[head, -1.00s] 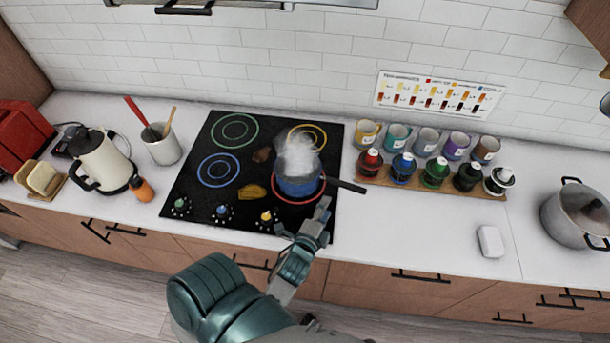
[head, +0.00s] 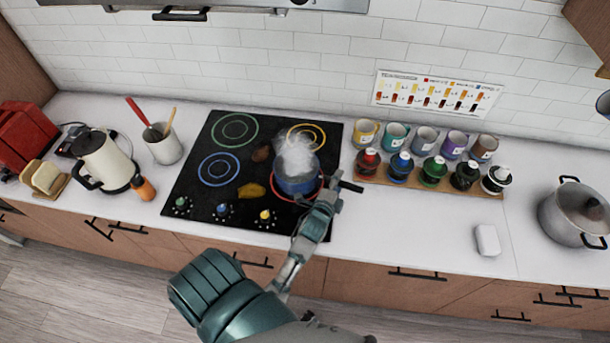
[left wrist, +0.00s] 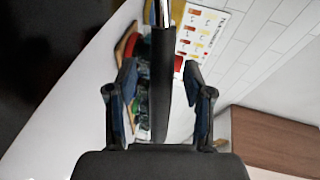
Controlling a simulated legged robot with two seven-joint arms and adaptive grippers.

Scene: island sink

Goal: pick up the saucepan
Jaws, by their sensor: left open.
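The blue saucepan (head: 296,184) stands on the red-ringed burner of the black cooktop, with white steam rising from it. Its dark handle (head: 350,187) points right, past the cooktop edge. My left gripper (head: 330,193) is at the handle, partly covering it. In the left wrist view the handle (left wrist: 161,85) runs up the middle between the two open fingers of my left gripper (left wrist: 160,95), with a gap on each side. The pan body is outside the left wrist view. My right gripper is not in view.
The cooktop (head: 200,200) also holds a yellow item (head: 251,190) and a brown item (head: 262,153). A rack of bottles (head: 433,175) and several mugs stand to the right. A white block (head: 487,240) and a large pot (head: 575,212) are farther right. Counter in front of the rack is clear.

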